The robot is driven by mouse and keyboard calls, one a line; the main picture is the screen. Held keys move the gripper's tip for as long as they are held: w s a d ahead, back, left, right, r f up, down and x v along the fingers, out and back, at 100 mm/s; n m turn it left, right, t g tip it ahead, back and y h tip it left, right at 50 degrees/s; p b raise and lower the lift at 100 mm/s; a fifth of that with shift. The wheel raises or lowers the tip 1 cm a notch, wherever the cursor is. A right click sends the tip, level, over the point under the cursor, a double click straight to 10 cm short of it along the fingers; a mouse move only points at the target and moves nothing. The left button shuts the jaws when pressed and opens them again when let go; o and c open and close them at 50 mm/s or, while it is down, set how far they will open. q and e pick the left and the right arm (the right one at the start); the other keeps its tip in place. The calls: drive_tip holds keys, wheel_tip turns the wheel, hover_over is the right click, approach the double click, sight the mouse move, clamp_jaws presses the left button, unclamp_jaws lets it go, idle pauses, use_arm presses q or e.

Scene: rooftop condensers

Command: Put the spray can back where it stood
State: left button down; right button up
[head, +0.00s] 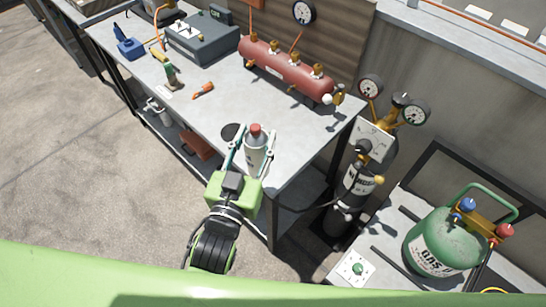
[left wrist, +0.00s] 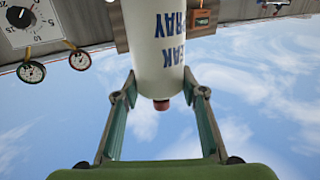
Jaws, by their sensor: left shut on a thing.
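The spray can (head: 255,156) is white with a red cap and looks roughly upright in the head view. My left gripper (head: 256,143) is shut on it, with one finger on each side. The can is at the near end of the grey workbench (head: 305,130); I cannot tell whether its base touches the top. In the left wrist view the can (left wrist: 158,40) shows blue lettering between the fingers, its red cap (left wrist: 161,104) pointing down in the picture. A dark round disc (head: 229,131) lies on the bench just left of the can. My right gripper is not in view.
A red manifold tank (head: 285,72) with brass valves stands along the bench's back. A grey case (head: 202,40), a screwdriver-like orange tool (head: 203,90) and a blue tool (head: 130,47) lie farther left. A gas cylinder with gauges (head: 352,190) stands right of the bench.

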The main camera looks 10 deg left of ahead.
use_arm(q)
drive_tip(key=s+d+r+m+h+p, duration=0.1)
drive_tip(key=s+d+r+h+p, duration=0.1)
drive_tip(key=s+d+p, duration=0.35)
use_arm(e)
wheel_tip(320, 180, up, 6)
drive_tip(key=b, duration=0.1)
use_arm(q)
drive_tip(key=w+a+f+b, duration=0.2)
drive_tip(key=w+f+b, duration=1)
drive_tip(key=f+b, duration=0.1)
drive_tip(key=shift+b, duration=0.8)
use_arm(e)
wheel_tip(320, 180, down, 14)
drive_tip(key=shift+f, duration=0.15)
use_arm(q)
drive_tip(key=shift+f, duration=0.15)
drive_tip(key=shift+f, duration=0.15)
drive_tip(key=c, duration=1.3)
unclamp_jaws()
